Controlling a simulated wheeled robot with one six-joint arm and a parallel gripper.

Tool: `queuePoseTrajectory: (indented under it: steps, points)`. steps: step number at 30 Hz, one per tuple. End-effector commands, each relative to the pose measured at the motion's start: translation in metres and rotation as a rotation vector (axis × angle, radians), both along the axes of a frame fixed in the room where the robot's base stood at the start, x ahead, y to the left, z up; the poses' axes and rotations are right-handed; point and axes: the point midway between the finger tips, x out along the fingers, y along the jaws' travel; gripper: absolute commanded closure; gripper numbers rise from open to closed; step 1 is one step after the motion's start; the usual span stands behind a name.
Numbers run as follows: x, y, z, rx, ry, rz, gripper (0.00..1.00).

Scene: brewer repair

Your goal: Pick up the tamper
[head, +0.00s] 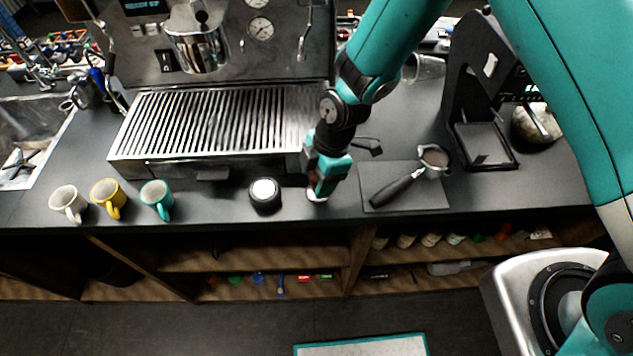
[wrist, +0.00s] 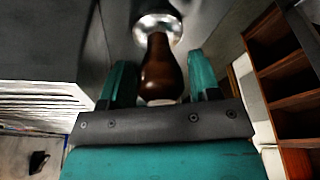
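The tamper has a brown wooden handle (wrist: 158,70) and a shiny metal base. In the wrist view it lies between the two teal fingers of my gripper (wrist: 160,62), with a visible gap on each side of the handle. My gripper is open around the handle and not closed on it. In the head view my gripper (head: 322,182) points down at the counter's front part, and it hides most of the tamper. A small bit of the metal base (head: 317,196) shows below the fingers.
A round black container (head: 265,196) with a white top stands left of my gripper. A portafilter (head: 398,188) rests on a dark mat (head: 430,199) to the right. The espresso machine's drip tray (head: 215,125) is behind left. Three cups stand at left, including a teal cup (head: 157,197).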

Motion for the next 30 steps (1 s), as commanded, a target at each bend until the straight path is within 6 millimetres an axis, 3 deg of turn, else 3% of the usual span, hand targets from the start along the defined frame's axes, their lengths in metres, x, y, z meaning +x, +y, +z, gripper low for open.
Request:
queuePoseTrajectory:
  steps: [1, 6, 14, 20, 26, 30]
  points:
    - [0.000, 0.000, 0.000, 0.000, 0.000, 0.000, 0.55]
    - [0.000, 0.000, 0.000, 0.000, 0.000, 0.000, 0.94]
    - [0.000, 0.000, 0.001, 0.001, -0.001, 0.000, 0.95]
    - [0.001, 0.001, 0.013, 0.002, -0.003, 0.000, 0.95]
    - [0.002, 0.001, 0.052, 0.006, -0.008, 0.000, 0.95]
    - [0.002, 0.001, 0.095, 0.006, -0.010, 0.001, 0.95]
